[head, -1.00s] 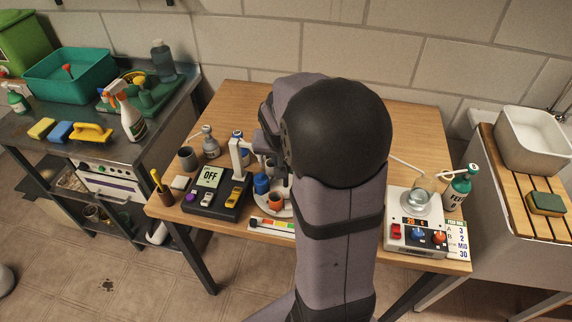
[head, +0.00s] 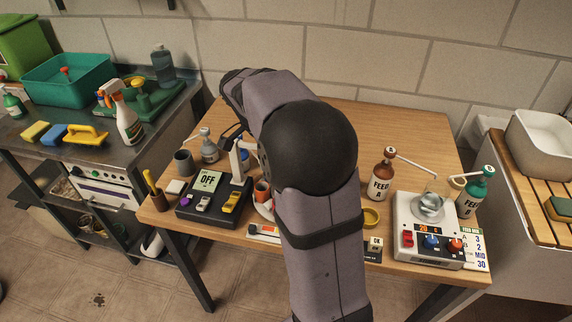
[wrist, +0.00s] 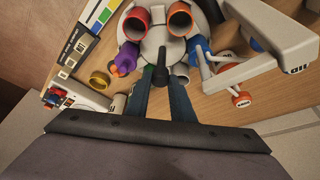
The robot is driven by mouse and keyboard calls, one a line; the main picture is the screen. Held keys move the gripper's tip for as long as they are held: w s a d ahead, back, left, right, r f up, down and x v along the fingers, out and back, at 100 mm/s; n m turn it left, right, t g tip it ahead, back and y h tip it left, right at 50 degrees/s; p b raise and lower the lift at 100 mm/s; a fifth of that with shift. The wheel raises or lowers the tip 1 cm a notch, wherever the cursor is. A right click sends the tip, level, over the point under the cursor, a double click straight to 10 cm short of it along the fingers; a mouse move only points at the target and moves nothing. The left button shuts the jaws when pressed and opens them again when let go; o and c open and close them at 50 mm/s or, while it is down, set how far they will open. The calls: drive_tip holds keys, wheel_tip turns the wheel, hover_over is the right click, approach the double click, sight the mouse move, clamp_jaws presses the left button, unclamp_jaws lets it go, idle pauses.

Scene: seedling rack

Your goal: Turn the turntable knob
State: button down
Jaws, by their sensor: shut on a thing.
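The turntable is a pale grey disc (wrist: 150,47) at the top middle of the wrist view, with orange, red, purple and blue cups around it. A dark upright knob (wrist: 160,70) stands at its near side. My gripper (wrist: 160,84) reaches up from the bottom of the wrist view, its dark fingers closed on either side of the knob. In the head view my arm hides the knob, my fingertips and most of the turntable; an orange-red cup (head: 262,190) shows at its left edge.
A black console (head: 208,208) reading OFF stands left of the turntable. A white post with an arm (wrist: 270,50) reaches close on the right in the wrist view. A brown FEED A bottle (head: 382,172) and a white hotplate unit (head: 425,222) stand right. The back of the table is clear.

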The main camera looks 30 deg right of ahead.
drive_tip(key=m+g, duration=0.1)
drive_tip(key=m, duration=0.1)
drive_tip(key=m+p, duration=0.1)
drive_tip(key=m, duration=0.2)
drive_tip(key=shift+w+g+y, duration=0.2)
drive_tip(key=shift+g+y, duration=0.2)
drive_tip(key=c, duration=1.5)
unclamp_jaws()
drive_tip(key=shift+c, duration=0.2)
drive_tip(key=shift+r, duration=0.15)
drive_tip(key=v, duration=0.7)
